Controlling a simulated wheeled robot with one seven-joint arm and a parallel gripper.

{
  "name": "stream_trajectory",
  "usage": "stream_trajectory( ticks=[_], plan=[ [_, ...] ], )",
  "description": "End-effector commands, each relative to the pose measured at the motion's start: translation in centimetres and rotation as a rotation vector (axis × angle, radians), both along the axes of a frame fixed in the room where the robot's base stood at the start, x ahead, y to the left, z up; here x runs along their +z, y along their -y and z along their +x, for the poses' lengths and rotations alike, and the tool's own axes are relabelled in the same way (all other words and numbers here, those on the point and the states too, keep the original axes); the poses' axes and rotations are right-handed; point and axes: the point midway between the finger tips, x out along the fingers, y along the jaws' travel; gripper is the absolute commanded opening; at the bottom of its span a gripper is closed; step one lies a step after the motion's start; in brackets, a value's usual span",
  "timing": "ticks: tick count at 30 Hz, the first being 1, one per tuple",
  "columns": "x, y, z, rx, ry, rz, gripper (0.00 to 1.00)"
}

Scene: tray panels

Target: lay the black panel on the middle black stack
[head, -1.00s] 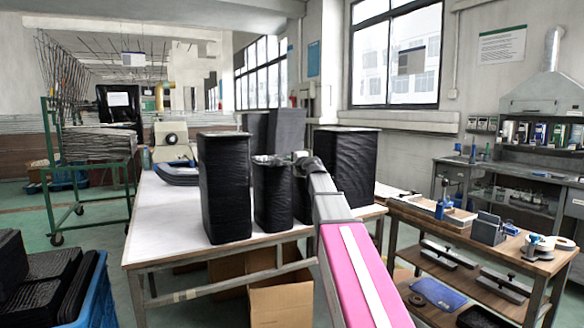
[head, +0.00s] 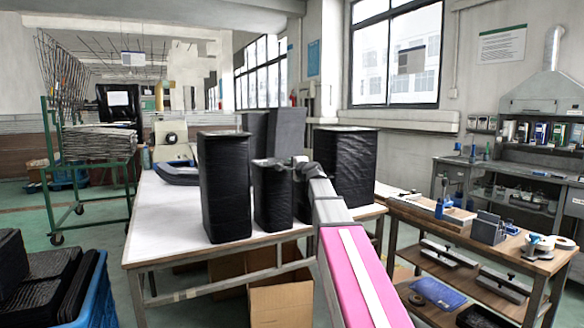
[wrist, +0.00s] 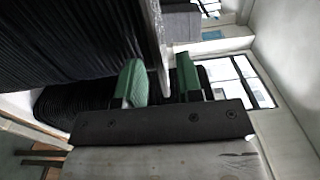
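Several black stacks stand on the white table (head: 170,222). The middle black stack (head: 272,198) is shorter than the left black stack (head: 225,190) and the wide right black stack (head: 346,168). In the head view my gripper (head: 284,162) is at the top of the middle stack, coming in from the right. In the wrist view my gripper (wrist: 162,82) shows two green-padded fingers standing apart, with a gap between them. Ribbed black stack sides (wrist: 70,45) fill the left of that view. I cannot make out a separate black panel; any contact at the stack top is too small to tell.
More dark stacks (head: 287,130) stand behind. A blue crate (head: 97,300) holding black panels is at the lower left. A wooden workbench (head: 470,228) with tools is at the right. The table's left front is clear.

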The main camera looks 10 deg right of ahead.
Motion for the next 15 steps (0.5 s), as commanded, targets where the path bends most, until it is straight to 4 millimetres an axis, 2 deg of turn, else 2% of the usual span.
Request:
stream_trajectory(
  ticks=[2, 8, 15],
  plan=[
    [0.2, 0.0, 0.0, 0.0, 0.0, -0.001, 0.34],
    [0.1, 0.5, -2.1, 0.0, 0.0, 0.0, 0.34],
    [0.0, 2.0, -6.4, -0.001, 0.0, 0.0, 0.34]
  ],
)
